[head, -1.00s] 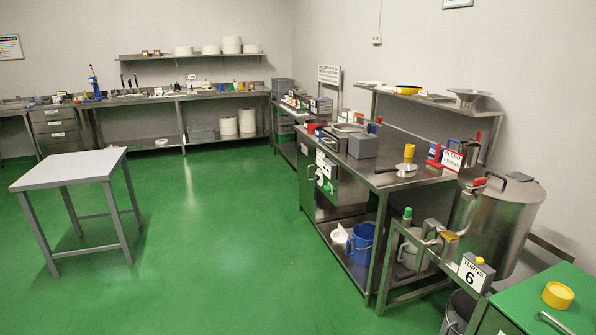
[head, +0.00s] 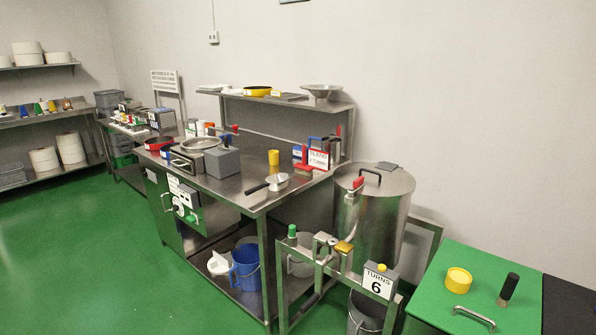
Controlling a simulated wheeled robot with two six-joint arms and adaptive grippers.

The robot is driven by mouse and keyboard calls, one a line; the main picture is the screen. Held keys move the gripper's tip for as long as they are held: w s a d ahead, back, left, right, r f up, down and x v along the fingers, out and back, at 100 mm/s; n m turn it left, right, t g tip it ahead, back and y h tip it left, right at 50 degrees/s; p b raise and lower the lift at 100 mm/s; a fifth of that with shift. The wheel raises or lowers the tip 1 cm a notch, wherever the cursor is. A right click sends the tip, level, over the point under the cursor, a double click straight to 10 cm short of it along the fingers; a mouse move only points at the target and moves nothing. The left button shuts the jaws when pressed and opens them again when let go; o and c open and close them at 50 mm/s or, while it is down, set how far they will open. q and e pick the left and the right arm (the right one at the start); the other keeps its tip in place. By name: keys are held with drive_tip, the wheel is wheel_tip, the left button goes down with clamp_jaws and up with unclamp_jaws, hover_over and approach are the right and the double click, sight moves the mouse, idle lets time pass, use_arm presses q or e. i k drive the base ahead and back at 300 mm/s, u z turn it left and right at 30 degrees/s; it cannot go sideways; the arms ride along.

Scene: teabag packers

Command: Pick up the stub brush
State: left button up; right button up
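The stub brush (head: 508,289) is a short brush with a thick black handle and pale bristles. In the head view it stands upright on the green top at the lower right, bristles down, right of a yellow round tub. Neither of my grippers shows in the head view, so their state cannot be seen.
The green-topped cabinet (head: 450,262) holds a yellow tub (head: 458,281) and a metal handle (head: 474,318). A steel workbench (head: 235,190) lies further left. Green floor (head: 100,250) is open at left.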

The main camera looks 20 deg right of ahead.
sight(512, 279)
drive_tip(key=z, duration=1.15)
drive_tip(key=i, duration=1.05)
drive_tip(key=z, duration=0.85)
